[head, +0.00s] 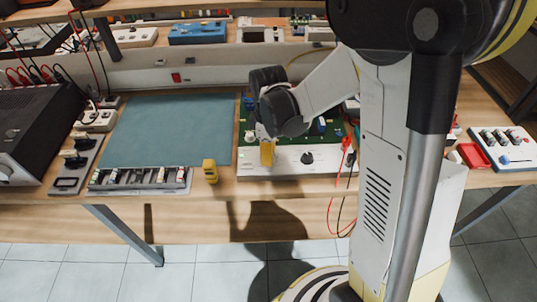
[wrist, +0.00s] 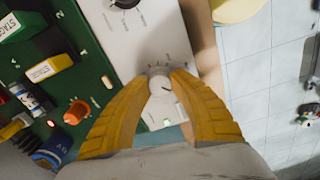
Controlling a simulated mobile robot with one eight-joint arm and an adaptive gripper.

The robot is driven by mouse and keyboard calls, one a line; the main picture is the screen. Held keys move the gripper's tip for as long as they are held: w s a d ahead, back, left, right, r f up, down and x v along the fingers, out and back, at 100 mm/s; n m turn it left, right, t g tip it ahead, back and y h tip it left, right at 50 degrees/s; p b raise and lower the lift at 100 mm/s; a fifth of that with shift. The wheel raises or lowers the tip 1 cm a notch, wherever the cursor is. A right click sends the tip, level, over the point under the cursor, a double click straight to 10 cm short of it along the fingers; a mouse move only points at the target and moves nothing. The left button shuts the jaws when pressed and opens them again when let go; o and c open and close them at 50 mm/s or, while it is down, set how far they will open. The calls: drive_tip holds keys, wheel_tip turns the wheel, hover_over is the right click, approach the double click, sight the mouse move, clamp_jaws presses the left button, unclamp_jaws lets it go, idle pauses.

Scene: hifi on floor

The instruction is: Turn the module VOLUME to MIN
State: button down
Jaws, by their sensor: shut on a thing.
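The module is a green circuit board (wrist: 60,65) with a white front panel (wrist: 160,38). My gripper (wrist: 160,88) has its yellow fingers closed on either side of a pale round knob (wrist: 160,84) on that panel. The knob has a dark pointer line, and small marks ring it. A black knob (wrist: 125,3) sits farther along the same panel; it also shows in the head view (head: 307,158). In the head view my gripper (head: 267,153) reaches down to the left part of the panel and hides the pale knob. I cannot read the labels by the knobs.
A blue-green mat (head: 165,130) lies left of the module. A small yellow object (head: 210,170) stands between the mat and the module. Red and black leads (head: 346,160) hang at the module's right. A red tray (head: 474,156) is farther right. The bench's front edge is close.

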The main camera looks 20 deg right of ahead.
drive_tip(key=c, duration=1.1)
unclamp_jaws()
wheel_tip(320, 180, up, 12)
drive_tip(key=s+r+m+t, duration=0.5)
drive_tip(key=s+m+t, duration=0.2)
drive_tip(key=s+m, duration=0.5)
drive_tip(key=shift+s, duration=0.35)
